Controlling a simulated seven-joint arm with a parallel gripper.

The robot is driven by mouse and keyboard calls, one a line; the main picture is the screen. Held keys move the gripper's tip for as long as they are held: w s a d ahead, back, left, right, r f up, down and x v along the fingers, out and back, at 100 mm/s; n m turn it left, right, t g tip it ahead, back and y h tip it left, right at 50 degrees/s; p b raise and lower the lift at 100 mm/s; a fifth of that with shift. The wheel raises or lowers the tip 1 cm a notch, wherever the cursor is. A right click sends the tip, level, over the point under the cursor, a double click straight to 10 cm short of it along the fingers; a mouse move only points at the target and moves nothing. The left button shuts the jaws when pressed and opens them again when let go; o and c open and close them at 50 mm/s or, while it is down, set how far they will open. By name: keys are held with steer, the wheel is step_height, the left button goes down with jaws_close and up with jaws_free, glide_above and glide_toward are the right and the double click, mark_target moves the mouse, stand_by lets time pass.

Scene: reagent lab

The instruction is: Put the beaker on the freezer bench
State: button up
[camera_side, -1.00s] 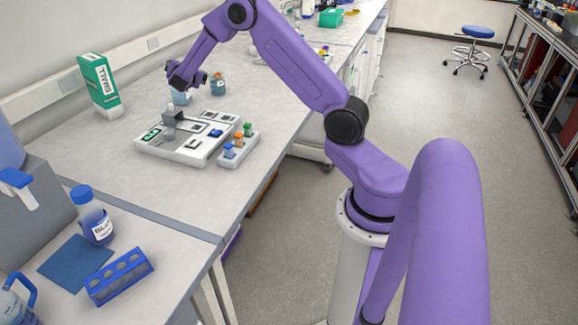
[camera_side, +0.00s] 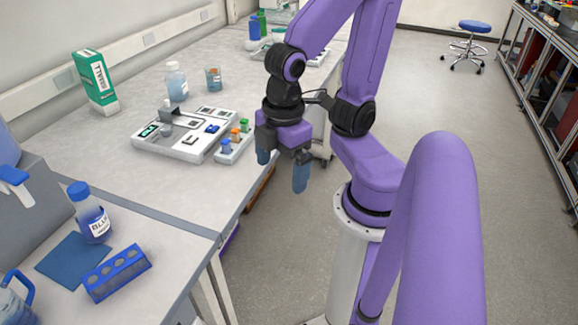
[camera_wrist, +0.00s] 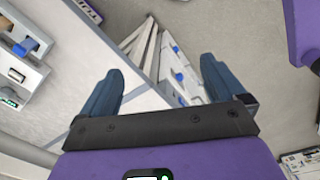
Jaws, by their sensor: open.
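A small clear beaker (camera_side: 213,79) with bluish contents stands upright on the long bench (camera_side: 110,165), right of a clear bottle with a white cap (camera_side: 176,82). My gripper (camera_side: 282,172) is well to the right of and nearer than the beaker, pointing down by the bench's front edge. In the wrist view, the two blue fingers of my gripper (camera_wrist: 160,88) are spread wide with nothing between them. The beaker does not show in the wrist view. No bench is clearly marked as the freezer bench.
A white device (camera_side: 185,135) and a rack of coloured-cap vials (camera_side: 232,148) are left of my gripper. A green-and-white box (camera_side: 95,82) stands by the wall. A blue-capped bottle (camera_side: 91,213) and a blue rack (camera_side: 117,274) are on the near bench section.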

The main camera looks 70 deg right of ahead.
steer(key=shift+s, duration=0.85)
